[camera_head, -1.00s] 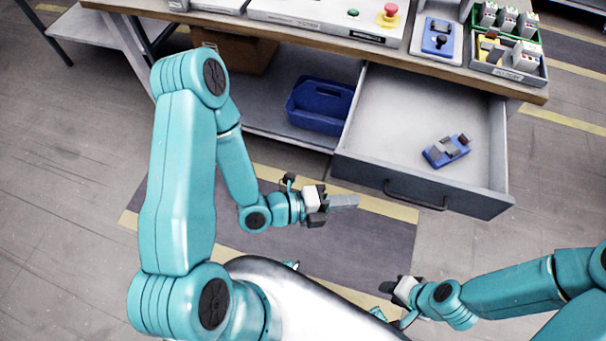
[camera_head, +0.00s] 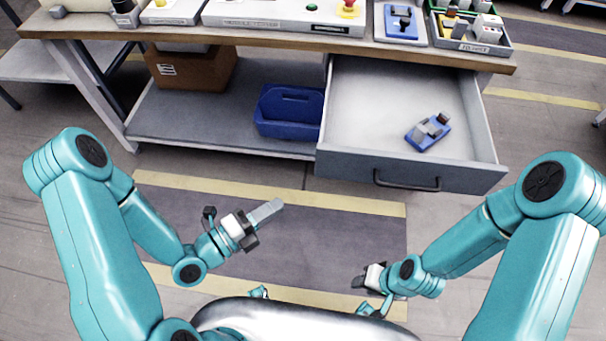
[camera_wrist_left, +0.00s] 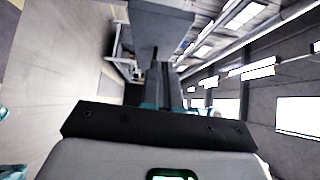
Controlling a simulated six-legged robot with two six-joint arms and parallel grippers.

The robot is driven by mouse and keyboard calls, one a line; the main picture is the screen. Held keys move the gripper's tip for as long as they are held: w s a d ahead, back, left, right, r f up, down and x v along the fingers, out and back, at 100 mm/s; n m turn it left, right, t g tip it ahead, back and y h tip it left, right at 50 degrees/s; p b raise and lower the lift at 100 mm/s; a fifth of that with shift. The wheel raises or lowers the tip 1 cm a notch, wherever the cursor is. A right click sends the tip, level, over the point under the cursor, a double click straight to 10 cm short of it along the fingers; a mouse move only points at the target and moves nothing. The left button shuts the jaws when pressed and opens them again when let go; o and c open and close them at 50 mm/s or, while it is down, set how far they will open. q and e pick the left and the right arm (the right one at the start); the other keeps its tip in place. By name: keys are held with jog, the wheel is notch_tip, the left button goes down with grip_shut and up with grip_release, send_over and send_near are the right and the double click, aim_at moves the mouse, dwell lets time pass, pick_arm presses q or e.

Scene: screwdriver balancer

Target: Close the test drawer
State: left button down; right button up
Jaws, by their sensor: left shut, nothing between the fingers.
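The test drawer (camera_head: 345,165) is pulled out from under the right part of the workbench. Its grey front carries a dark bar handle (camera_head: 407,184). A blue device with grey parts (camera_head: 428,132) lies inside it. My left gripper (camera_head: 268,210) is shut and empty, in front of the bench and left of the drawer, apart from it. In the left wrist view, its fingers (camera_wrist_left: 160,85) are together, pointing at a grey surface I cannot identify for sure. My right gripper (camera_head: 366,285) is low in the head view, nearer me than the drawer; its finger opening is unclear.
The workbench top (camera_head: 270,41) holds a control panel with a red button (camera_head: 349,8) and a tray of parts (camera_head: 470,42). A blue bin (camera_head: 289,112) and a cardboard box (camera_head: 190,70) sit on the lower shelf. The floor mat (camera_head: 330,235) before the drawer is clear.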

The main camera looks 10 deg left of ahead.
pick_arm(q)
jog(key=b, duration=0.5)
send_near(321, 164)
jog(key=s+d, duration=0.2)
jog(key=w, duration=0.2)
jog(key=w+d+p, duration=0.1)
jog(key=w, duration=0.1)
jog(key=w+d, duration=0.1)
jog(key=w, duration=0.1)
jog(key=shift+w+r, duration=0.1)
jog(key=shift+w, duration=0.05)
